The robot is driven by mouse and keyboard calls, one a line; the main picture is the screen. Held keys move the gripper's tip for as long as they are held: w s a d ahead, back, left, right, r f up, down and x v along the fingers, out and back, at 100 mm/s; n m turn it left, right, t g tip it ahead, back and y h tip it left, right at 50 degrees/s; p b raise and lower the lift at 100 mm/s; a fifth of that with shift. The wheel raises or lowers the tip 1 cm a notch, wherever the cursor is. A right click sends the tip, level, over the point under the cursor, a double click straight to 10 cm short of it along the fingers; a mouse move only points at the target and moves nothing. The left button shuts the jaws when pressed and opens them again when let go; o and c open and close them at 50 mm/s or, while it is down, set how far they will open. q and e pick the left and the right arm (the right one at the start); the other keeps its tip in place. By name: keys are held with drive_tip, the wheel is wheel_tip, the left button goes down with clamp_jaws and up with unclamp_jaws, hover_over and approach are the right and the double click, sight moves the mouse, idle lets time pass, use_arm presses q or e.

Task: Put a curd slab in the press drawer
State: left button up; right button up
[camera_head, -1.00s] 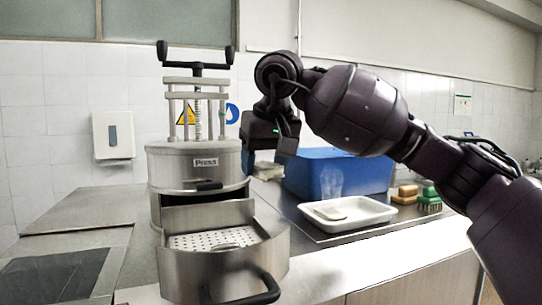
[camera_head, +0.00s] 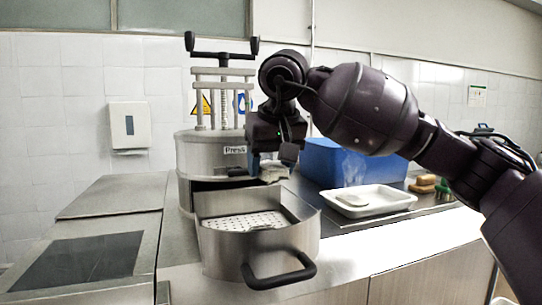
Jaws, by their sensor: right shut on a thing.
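The steel press (camera_head: 208,150) stands on the counter. Its drawer (camera_head: 232,243) is pulled out, with a white perforated floor (camera_head: 240,222) and a black handle (camera_head: 280,272). My right gripper (camera_head: 271,166) is above the drawer's back right side, shut on a pale curd slab (camera_head: 274,174). The gripper hides part of the slab, and no contact with the drawer shows. Another pale slab (camera_head: 350,199) lies in the white tray (camera_head: 385,209) to the right. My left gripper is not in view.
A blue crate (camera_head: 335,160) stands behind the tray, partly hidden by my right arm. Sponges and a green brush (camera_head: 443,190) lie right of the tray. A dark panel (camera_head: 85,260) lies in the left counter, which is clear. A dispenser (camera_head: 129,126) hangs on the wall.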

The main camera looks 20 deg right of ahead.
drive_tip(key=shift+f, duration=1.2)
drive_tip(key=shift+f+b, duration=0.5)
drive_tip(key=shift+f, duration=0.3)
drive_tip(key=shift+f+b, duration=0.7)
drive_tip(key=shift+f, duration=0.4)
drive_tip(key=shift+f+b, duration=0.55)
drive_tip(key=shift+f, duration=0.35)
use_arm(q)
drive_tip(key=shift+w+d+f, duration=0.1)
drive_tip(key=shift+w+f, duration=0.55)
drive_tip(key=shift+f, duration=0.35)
use_arm(e)
drive_tip(key=shift+f, duration=0.2)
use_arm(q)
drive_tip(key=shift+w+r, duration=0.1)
use_arm(e)
drive_tip(key=o, duration=1.2)
drive_tip(key=shift+a, duration=0.1)
